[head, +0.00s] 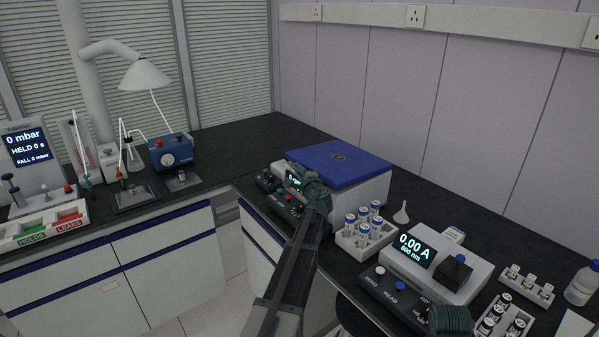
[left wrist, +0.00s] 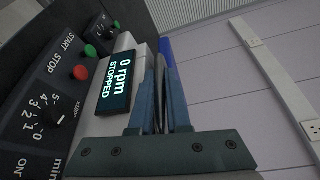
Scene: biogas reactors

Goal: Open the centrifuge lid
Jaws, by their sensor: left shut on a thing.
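The centrifuge (head: 360,192) is a white box with a flat blue lid (head: 335,160), which lies closed on top. Its display (left wrist: 118,82) reads 0 rpm, STOPPED in the left wrist view. My left gripper (head: 312,186) is at the lid's front edge, beside the display. In the left wrist view its two fingers (left wrist: 160,75) are shut on a thin dark piece at that edge, likely the lid's front lip or handle; the fingers hide most of it. A dark green ribbed part at the head view's lower right edge seems to be my right gripper (head: 450,320); its fingers do not show.
A rack of blue-capped vials (head: 366,228) stands close to the right of my left gripper. Beyond it are a small funnel (head: 401,213) and a photometer (head: 436,262) reading 0.00 A. A gap separates this bench from the left bench (head: 110,275). The dark bench behind the centrifuge is clear.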

